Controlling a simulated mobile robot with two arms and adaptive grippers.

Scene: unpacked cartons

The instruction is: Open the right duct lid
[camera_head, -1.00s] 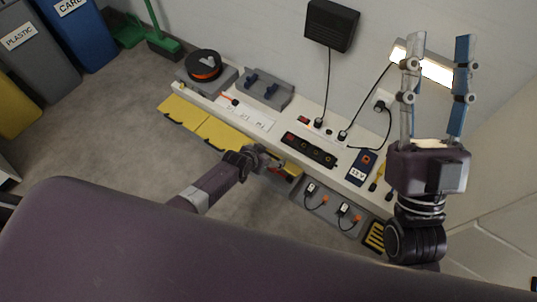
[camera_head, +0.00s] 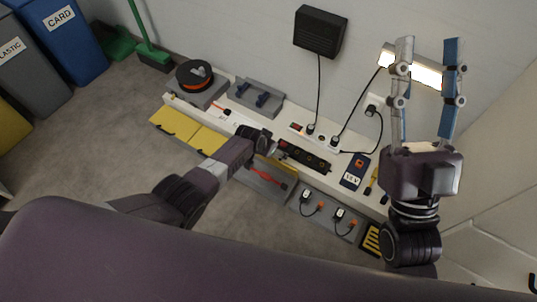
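Two yellow duct lids, the left one (camera_head: 176,124) and the middle one (camera_head: 208,140), lie flat along the bench's front. To their right, a grey duct section is open, with a red cable (camera_head: 267,178) inside. A narrow yellow strip (camera_head: 262,160), seemingly the raised right lid seen nearly edge-on, shows at that section's back edge, partly hidden by my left arm. My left gripper (camera_head: 266,138) is over the bench just behind this strip; its fingers are too small and dark to read, and contact is unclear. My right gripper (camera_head: 428,70) is raised, open and empty.
The white bench (camera_head: 237,104) carries a cable spool (camera_head: 194,75), a grey holder (camera_head: 257,97), a black socket strip (camera_head: 304,156) and a blue meter (camera_head: 355,172). Plugs with cords (camera_head: 322,206) lie right of the open duct. Grey floor is free in front.

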